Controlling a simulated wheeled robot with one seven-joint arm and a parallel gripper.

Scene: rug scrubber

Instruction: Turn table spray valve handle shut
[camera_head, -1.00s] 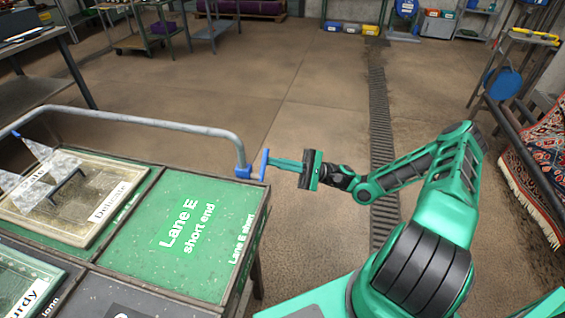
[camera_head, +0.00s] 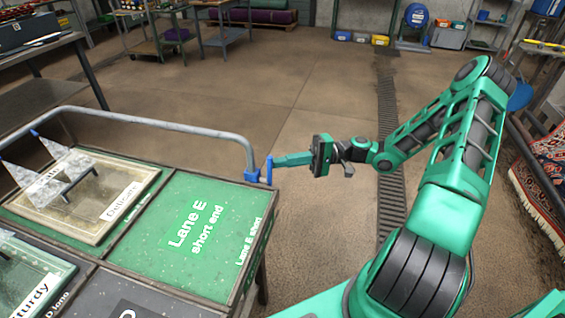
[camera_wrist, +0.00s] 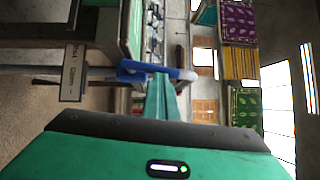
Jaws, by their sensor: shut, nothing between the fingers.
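The blue valve handle (camera_head: 269,171) stands at the right end of the grey spray pipe (camera_head: 150,116), beside a blue fitting (camera_head: 252,175), above the table's far right corner. In the wrist view the blue handle (camera_wrist: 137,71) lies across the picture, just beyond my fingertips. My gripper (camera_head: 276,162) is shut and empty, its fingers pointing left with the tips at the handle; in the wrist view it (camera_wrist: 161,78) overlaps the blue part. I cannot tell whether they touch. Pale spray cones (camera_head: 52,145) fall from blue nozzles on the pipe at left.
The green table panel marked Lane E (camera_head: 195,235) lies below and left of my gripper. A framed panel (camera_head: 100,213) lies under the spray. A patterned rug (camera_head: 545,185) hangs at right. The floor (camera_head: 330,105) behind the pipe is mostly clear.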

